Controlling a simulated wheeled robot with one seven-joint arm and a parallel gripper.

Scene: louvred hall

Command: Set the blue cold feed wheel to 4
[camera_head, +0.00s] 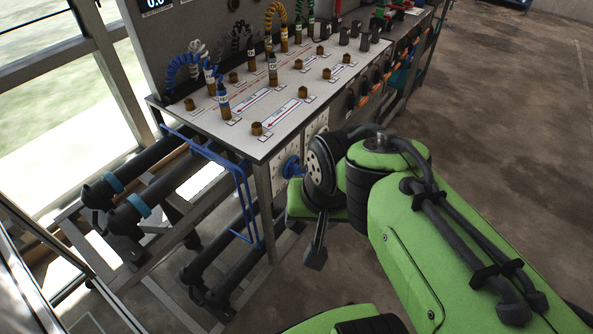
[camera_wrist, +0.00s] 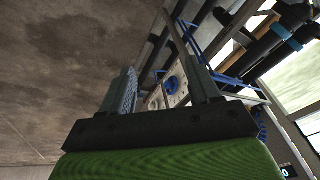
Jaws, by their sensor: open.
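The blue wheel (camera_head: 291,167) is on the front panel of the metal bench, low near its left end in the head view, just left of my arm's wrist. It also shows in the wrist view as a blue ring (camera_wrist: 172,84) on a pale panel, between my fingers in the picture. My gripper (camera_wrist: 160,64) is open and empty, its two fingers well apart. It appears short of the wheel, with no contact visible. The wheel's pointer and any scale numbers are too small to read. In the head view my wrist hides part of the panel beside the wheel.
The bench top (camera_head: 257,140) carries brass fittings, labels and coiled hoses. A blue bar frame (camera_head: 240,190) projects below its left end, near the wheel. Thick black pipes (camera_head: 165,170) run low at left. Open concrete floor (camera_head: 500,130) lies to the right.

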